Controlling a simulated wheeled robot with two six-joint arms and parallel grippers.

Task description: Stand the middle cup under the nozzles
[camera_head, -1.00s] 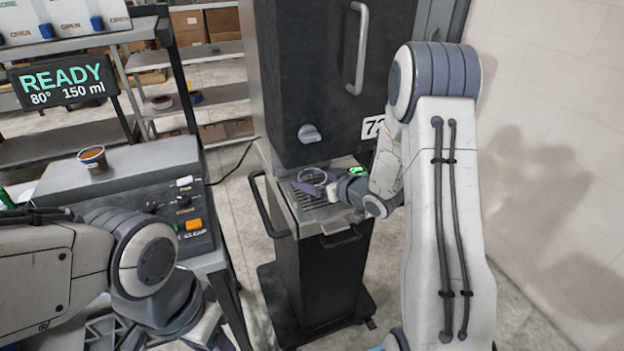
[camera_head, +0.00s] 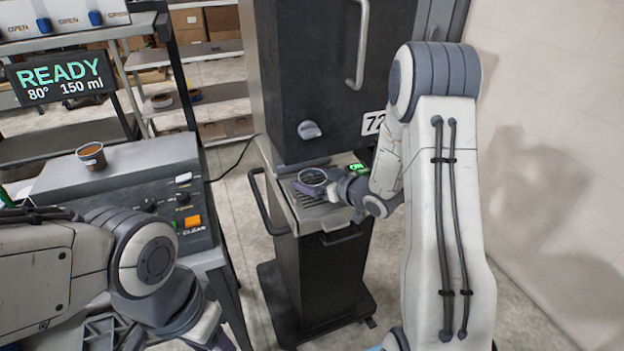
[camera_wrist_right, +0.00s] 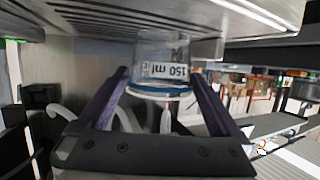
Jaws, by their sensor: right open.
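A clear cup (camera_head: 313,176) stands on the drip tray (camera_head: 285,172) of the tall dark dispenser. In the right wrist view, which looks upside down, the cup (camera_wrist_right: 163,62) shows a "150 ml" label and a blue band, with its base at the tray. My right gripper (camera_head: 312,187) is at the cup. In the right wrist view my right gripper (camera_wrist_right: 160,85) is open, with one purple finger on each side of the cup; I cannot tell whether they touch it. My left arm comes in at lower left, its gripper out of frame. The nozzles are not clearly visible.
A brown-filled cup (camera_head: 91,156) stands on the grey machine (camera_head: 130,172) at left, below a sign (camera_head: 62,79) reading READY, 80°, 150 ml. A side handle (camera_head: 262,205) sticks out beside the tray. Shelves stand behind; a pale wall is at right.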

